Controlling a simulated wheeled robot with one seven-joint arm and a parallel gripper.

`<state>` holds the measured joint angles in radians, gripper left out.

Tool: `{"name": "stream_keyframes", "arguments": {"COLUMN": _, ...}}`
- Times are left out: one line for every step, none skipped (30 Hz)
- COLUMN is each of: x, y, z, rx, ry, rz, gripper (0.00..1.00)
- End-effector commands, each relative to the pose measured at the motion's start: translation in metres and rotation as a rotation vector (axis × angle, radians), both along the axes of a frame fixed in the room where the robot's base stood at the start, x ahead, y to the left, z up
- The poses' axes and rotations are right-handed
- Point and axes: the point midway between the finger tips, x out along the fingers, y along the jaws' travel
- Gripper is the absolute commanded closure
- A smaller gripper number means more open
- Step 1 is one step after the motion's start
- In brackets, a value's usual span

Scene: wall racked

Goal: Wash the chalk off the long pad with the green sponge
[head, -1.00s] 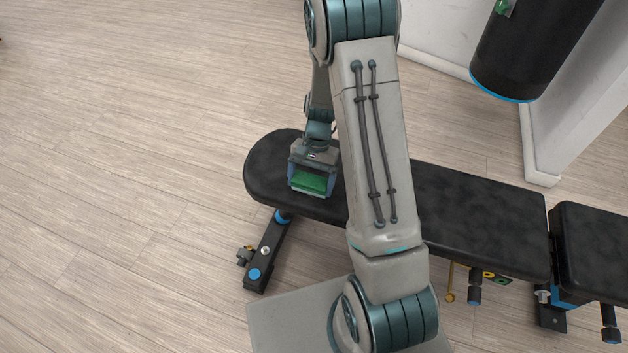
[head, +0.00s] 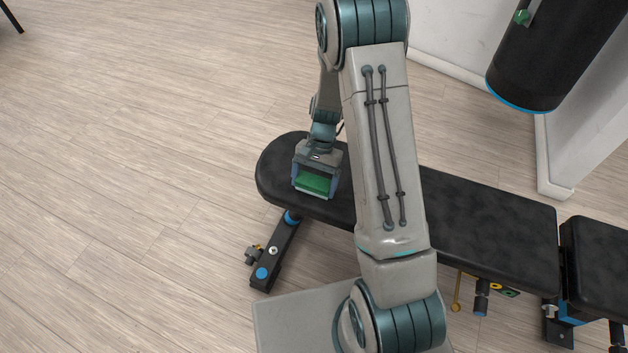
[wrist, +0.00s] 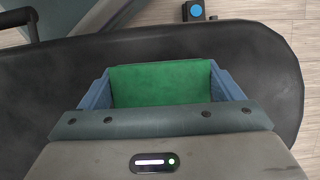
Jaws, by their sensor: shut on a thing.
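The long pad (head: 470,223) is a black padded bench top with faint greyish smudges; I cannot tell which of these are chalk. It also fills much of the wrist view (wrist: 40,95). My gripper (head: 315,186) is over the pad's left end and is shut on the green sponge (head: 314,183). In the wrist view the green sponge (wrist: 162,84) sits between the two blue-grey fingers. It is at or very close to the pad's surface; contact underneath is hidden. My arm covers the part of the pad just right of the gripper.
A shorter black pad (head: 597,255) adjoins the bench at right. A black hanging bag (head: 545,60) with a blue rim is at the upper right, beside a white wall (head: 585,140). The bench leg (head: 275,250) stands at the left end. Wooden floor (head: 120,180) at left is clear.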

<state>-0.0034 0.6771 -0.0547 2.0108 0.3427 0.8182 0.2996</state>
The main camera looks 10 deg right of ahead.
Motion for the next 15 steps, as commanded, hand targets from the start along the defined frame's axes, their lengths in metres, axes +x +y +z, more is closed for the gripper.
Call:
{"name": "stream_keyframes", "arguments": {"x": 0.0, "y": 0.0, "z": -0.001, "rx": 0.001, "ry": 0.0, "rz": -0.001, "gripper": 0.36}}
{"name": "stream_keyframes", "arguments": {"x": 0.0, "y": -0.001, "z": 0.0, "rx": 0.001, "ry": 0.001, "rz": -0.002, "gripper": 0.36}}
{"name": "stream_keyframes", "arguments": {"x": -0.001, "y": -0.002, "z": 0.0, "rx": 0.0, "ry": 0.001, "rz": -0.003, "gripper": 0.36}}
{"name": "stream_keyframes", "arguments": {"x": -0.002, "y": -0.003, "z": 0.0, "rx": 0.0, "ry": 0.001, "rz": -0.004, "gripper": 0.36}}
{"name": "stream_keyframes", "arguments": {"x": -0.002, "y": -0.005, "z": 0.0, "rx": 0.0, "ry": 0.001, "rz": -0.005, "gripper": 0.36}}
{"name": "stream_keyframes", "arguments": {"x": -0.004, "y": -0.007, "z": 0.001, "rx": -0.001, "ry": 0.002, "rz": -0.006, "gripper": 0.36}}
{"name": "stream_keyframes", "arguments": {"x": -0.005, "y": -0.008, "z": 0.001, "rx": -0.001, "ry": 0.002, "rz": -0.007, "gripper": 0.36}}
{"name": "stream_keyframes", "arguments": {"x": -0.006, "y": -0.01, "z": 0.002, "rx": -0.001, "ry": 0.002, "rz": -0.007, "gripper": 0.36}}
{"name": "stream_keyframes", "arguments": {"x": -0.008, "y": -0.012, "z": 0.002, "rx": -0.001, "ry": 0.002, "rz": -0.006, "gripper": 0.36}}
{"name": "stream_keyframes", "arguments": {"x": -0.009, "y": -0.014, "z": 0.002, "rx": 0.0, "ry": 0.002, "rz": -0.006, "gripper": 0.36}}
{"name": "stream_keyframes", "arguments": {"x": -0.009, "y": -0.015, "z": 0.002, "rx": 0.0, "ry": 0.001, "rz": -0.005, "gripper": 0.36}}
{"name": "stream_keyframes", "arguments": {"x": -0.01, "y": -0.016, "z": 0.002, "rx": 0.0, "ry": 0.001, "rz": -0.005, "gripper": 0.36}}
{"name": "stream_keyframes", "arguments": {"x": -0.01, "y": -0.016, "z": 0.002, "rx": 0.0, "ry": 0.001, "rz": -0.005, "gripper": 0.36}}
{"name": "stream_keyframes", "arguments": {"x": -0.011, "y": -0.017, "z": 0.002, "rx": 0.0, "ry": 0.001, "rz": -0.004, "gripper": 0.36}}
{"name": "stream_keyframes", "arguments": {"x": -0.011, "y": -0.017, "z": 0.002, "rx": -0.001, "ry": 0.002, "rz": -0.004, "gripper": 0.36}}
